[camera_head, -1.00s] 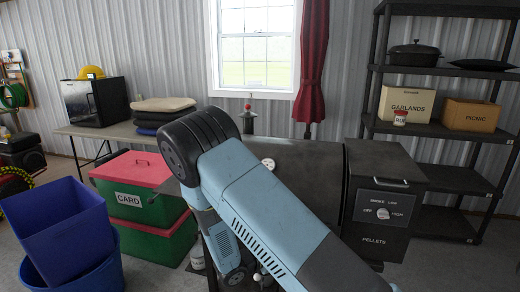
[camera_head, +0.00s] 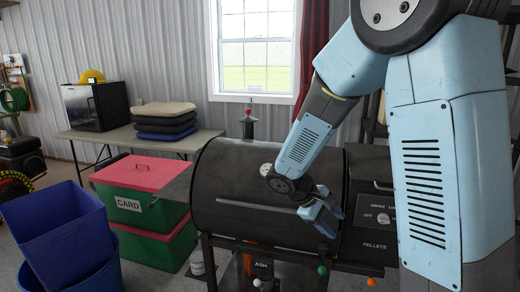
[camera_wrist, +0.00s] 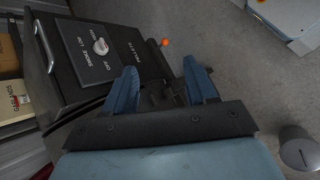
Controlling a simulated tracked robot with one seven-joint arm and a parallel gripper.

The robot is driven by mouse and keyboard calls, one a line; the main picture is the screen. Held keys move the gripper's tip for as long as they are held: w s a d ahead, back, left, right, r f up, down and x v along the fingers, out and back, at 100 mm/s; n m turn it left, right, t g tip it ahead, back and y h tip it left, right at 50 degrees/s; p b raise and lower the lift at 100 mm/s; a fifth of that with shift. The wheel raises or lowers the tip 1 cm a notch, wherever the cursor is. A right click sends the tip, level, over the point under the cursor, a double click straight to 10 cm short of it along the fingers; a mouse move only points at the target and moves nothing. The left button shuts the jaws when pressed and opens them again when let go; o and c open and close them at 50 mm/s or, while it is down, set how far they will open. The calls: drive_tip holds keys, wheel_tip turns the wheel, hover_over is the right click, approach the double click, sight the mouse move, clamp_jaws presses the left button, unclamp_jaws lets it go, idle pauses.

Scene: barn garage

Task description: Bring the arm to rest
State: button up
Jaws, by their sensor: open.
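My gripper (camera_head: 325,215) hangs in front of the black smoker grill (camera_head: 235,190) in the head view, at the right part of its lid. In the wrist view my gripper (camera_wrist: 162,86) shows two blue fingers spread apart with nothing between them. The smoker's pellet box (camera_wrist: 88,52) with its control knob lies beyond the fingers at the upper left of that view. My blue arm is bent and covers the right side of the head view, hiding part of the pellet box and most of the shelf.
Lidded red-and-green boxes (camera_head: 140,203) and blue bins (camera_head: 60,228) stand left of the smoker. Grey floor (camera_wrist: 235,75) is open right of the fingers in the wrist view.

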drive_tip(key=s+d+r+m+t+y, duration=0.1)
drive_tip(key=s+r+m+y, duration=0.3)
drive_tip(key=s+r, duration=0.5)
drive_tip(key=s+d+r+m+t+y, duration=0.2)
drive_tip(key=s+r+m+t+y, duration=0.2)
drive_tip(key=s+r, duration=0.5)
drive_tip(key=shift+d+r+m, duration=0.15)
drive_tip(key=shift+d+m, duration=0.1)
drive_tip(key=shift+m, duration=0.05)
idle(0.7)
